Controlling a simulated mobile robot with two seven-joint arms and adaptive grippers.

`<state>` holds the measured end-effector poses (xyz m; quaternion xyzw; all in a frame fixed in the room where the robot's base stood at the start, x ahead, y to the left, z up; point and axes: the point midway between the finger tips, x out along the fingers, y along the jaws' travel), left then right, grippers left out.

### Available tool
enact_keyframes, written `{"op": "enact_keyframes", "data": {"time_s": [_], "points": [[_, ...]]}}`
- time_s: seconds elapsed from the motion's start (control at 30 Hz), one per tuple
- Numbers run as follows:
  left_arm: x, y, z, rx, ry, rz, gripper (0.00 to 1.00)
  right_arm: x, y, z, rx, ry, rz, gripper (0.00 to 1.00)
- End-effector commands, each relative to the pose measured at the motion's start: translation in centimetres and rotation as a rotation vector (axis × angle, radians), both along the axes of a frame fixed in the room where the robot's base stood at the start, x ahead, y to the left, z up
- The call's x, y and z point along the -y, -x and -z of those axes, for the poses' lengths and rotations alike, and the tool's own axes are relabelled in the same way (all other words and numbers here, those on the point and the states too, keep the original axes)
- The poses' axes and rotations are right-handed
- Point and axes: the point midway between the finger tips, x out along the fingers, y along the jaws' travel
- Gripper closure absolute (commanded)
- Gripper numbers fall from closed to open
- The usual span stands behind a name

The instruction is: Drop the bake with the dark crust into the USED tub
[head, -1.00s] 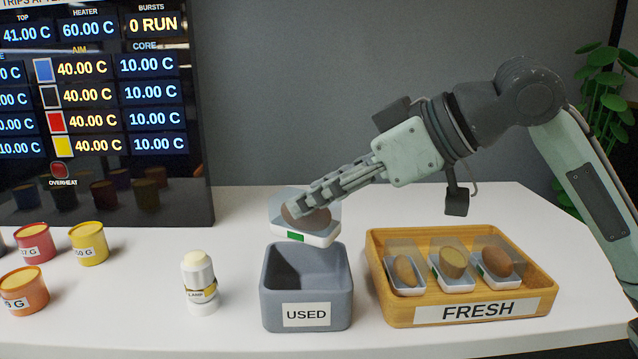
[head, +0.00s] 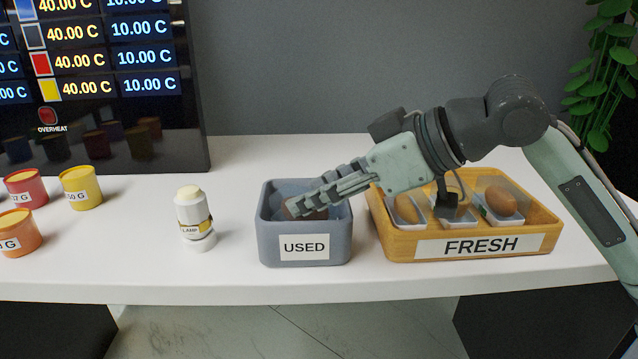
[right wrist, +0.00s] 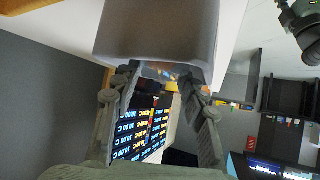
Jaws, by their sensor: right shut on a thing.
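The grey USED tub (head: 265,228) stands on the white counter, its label facing me. My right gripper (head: 298,206) reaches down into the tub from the right. It is shut on a brown bake (head: 315,214), which sits inside the tub's opening, mostly hidden by the fingers and the front wall. I cannot see whether it touches the tub floor. In the right wrist view, a pale grey wall (right wrist: 155,35), seemingly the tub's, covers the fingertips, and the held bake is not clear. My left gripper is not in view.
The wooden FRESH tray (head: 400,247) with several bakes in white dishes is just right of the tub, under my right arm. Red, yellow (head: 82,186) and orange pots are farther left, before a display panel (head: 110,120).

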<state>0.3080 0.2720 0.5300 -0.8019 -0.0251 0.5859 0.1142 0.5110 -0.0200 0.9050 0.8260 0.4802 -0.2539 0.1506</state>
Motion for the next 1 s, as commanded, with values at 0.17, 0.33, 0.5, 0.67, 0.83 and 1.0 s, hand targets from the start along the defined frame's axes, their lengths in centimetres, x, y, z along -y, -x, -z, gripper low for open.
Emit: {"op": "enact_keyframes", "data": {"time_s": [0.17, 0.33, 0.5, 0.67, 0.83, 1.0], "points": [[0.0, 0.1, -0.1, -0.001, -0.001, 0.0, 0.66, 0.0, 0.0, 0.1, 0.0, 0.0, 0.0, 0.87], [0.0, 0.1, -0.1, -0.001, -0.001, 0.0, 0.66, 0.0, 0.0, 0.1, 0.0, 0.0, 0.0, 0.87], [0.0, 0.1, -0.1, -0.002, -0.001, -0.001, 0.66, 0.0, 0.0, 0.2, 0.0, 0.0, 0.0, 0.87], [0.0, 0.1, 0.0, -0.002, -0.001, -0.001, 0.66, 0.0, 0.0, 0.6, -0.001, 0.0, 0.001, 0.87], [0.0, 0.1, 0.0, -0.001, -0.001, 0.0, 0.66, 0.0, 0.0, 1.1, -0.001, 0.0, 0.001, 0.87], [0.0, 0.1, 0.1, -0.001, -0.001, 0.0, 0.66, 0.0, 0.0, 1.3, 0.0, 0.0, 0.0, 0.54]]}}
